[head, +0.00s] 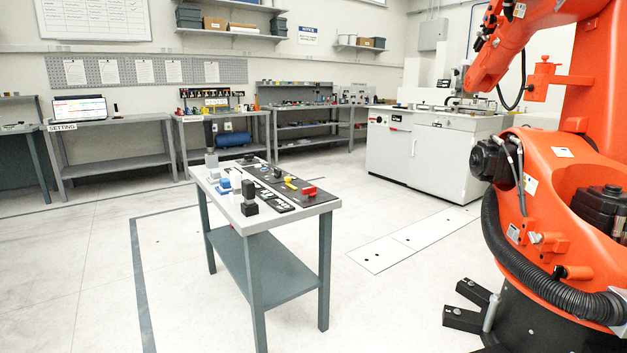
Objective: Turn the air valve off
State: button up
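I cannot make out an air valve for certain in the head view. A small grey table (284,224) in the middle carries small parts, among them a red piece (309,191) and a yellow piece (291,186). They are too small for me to tell what they are. My gripper is not in view, so its state and its place relative to these parts do not show.
A large orange robot arm (565,190) on a black base fills the right side. A white machine (437,150) stands behind it. Workbenches (115,160) line the back wall. Open floor (185,290) lies around the small table.

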aim_at(312, 191)
jog(key=i+l, duration=0.45)
jog(key=i+j, duration=0.1)
jog(key=i, duration=0.45)
jog(key=i+j+z, duration=0.1)
jog(key=i, duration=0.45)
jog(key=i+j, duration=0.2)
jog(key=i, duration=0.35)
jog(key=i+j+z, duration=0.1)
jog(key=i, duration=0.45)
